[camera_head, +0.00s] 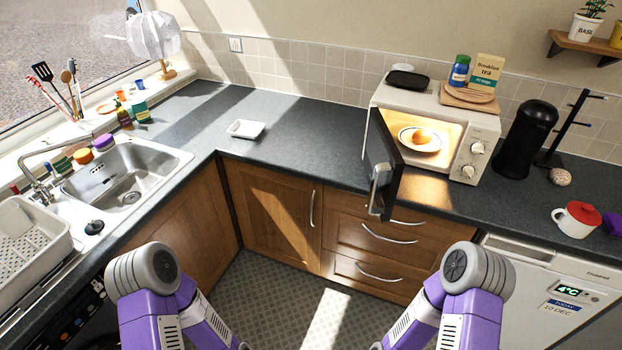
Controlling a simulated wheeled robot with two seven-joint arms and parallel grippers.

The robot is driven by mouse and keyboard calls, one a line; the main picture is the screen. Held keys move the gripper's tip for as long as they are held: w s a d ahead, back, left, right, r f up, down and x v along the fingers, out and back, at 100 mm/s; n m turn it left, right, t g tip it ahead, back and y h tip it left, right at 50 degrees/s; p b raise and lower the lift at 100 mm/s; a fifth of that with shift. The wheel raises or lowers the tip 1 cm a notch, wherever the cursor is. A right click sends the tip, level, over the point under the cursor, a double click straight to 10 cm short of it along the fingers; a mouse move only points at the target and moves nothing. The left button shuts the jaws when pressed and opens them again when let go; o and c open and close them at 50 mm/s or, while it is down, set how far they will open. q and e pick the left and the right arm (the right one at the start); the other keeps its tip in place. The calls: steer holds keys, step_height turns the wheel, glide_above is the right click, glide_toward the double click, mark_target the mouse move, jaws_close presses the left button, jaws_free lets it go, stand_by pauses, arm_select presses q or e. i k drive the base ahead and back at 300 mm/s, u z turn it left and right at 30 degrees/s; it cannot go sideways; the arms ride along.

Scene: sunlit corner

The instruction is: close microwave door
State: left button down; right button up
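The white microwave (440,112) stands on the dark worktop against the back wall. Its door (383,160) is wide open, hinged on the left and swung out past the worktop's front edge. The door's handle (379,187) faces left and toward me. Inside the lit cavity a plate (407,135) holds a round orange-brown food item (422,136). My two purple arms come in at the bottom of the view, below and in front of the worktop. Both grippers are out of the frame, and neither arm touches the door.
A black canister (526,140) and a mug rack (568,125) stand right of the microwave. A small white dish (245,129) sits left on mostly clear worktop. Drawers (375,240) lie below the door.

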mark_target(384, 165)
steer(key=u, duration=0.1)
steer(key=i, duration=0.95)
steer(key=z, duration=0.35)
